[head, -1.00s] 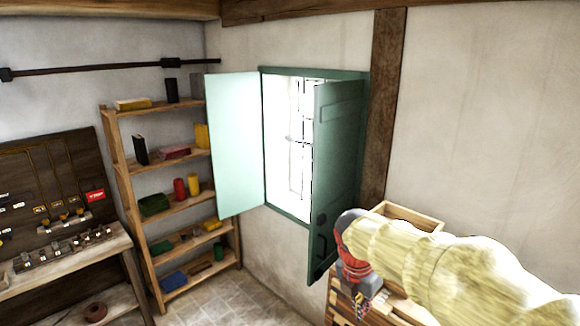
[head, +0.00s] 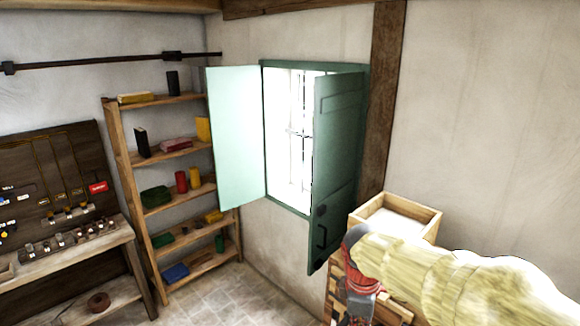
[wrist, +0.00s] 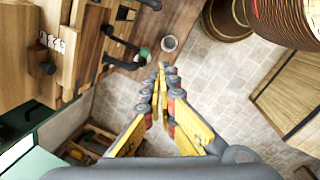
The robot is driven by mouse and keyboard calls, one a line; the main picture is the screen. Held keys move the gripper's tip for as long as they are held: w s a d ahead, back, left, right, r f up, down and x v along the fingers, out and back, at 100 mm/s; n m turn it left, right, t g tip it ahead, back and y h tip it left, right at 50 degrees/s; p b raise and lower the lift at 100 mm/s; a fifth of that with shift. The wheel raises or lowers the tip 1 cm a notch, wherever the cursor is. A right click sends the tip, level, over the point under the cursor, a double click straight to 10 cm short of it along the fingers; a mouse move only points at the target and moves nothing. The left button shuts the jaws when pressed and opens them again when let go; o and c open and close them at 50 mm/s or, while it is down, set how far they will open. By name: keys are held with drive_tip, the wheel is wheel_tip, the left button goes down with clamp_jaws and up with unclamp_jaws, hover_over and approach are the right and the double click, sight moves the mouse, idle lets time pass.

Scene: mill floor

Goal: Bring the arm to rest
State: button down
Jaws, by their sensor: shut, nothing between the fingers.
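My gripper shows in the wrist view (wrist: 161,75), with its yellow and grey fingers together and nothing between them. It points down over the tiled floor. In the head view my arm, in a pale yellow sleeve, reaches in from the lower right. Its red and grey end (head: 362,285) is in front of the wooden cabinet, below the open crate; the fingertips are hidden or cut off there.
A green window shutter (head: 337,150) stands open left of my arm, close to it. An open wooden crate (head: 432,232) sits behind my arm. Shelves (head: 122,160) and a workbench (head: 75,248) stand at left. A barrel (wrist: 226,18) stands on the floor (wrist: 215,78).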

drive_tip(key=s+d+f+m+t+b, duration=0.1)
drive_tip(key=s+f+m+t+b, duration=0.1)
drive_tip(key=s+f+m+b, duration=0.5)
drive_tip(key=s+d+f+m+t+y+b, duration=0.1)
drive_tip(key=s+f+m+b, duration=0.6)
drive_tip(key=b, duration=0.9)
drive_tip(key=s+f+t, duration=0.1)
drive_tip(key=s+f, duration=0.1)
drive_tip(key=s, duration=0.2)
drive_tip(key=shift+s+d+f, duration=0.25)
drive_tip(key=shift+d, duration=0.15)
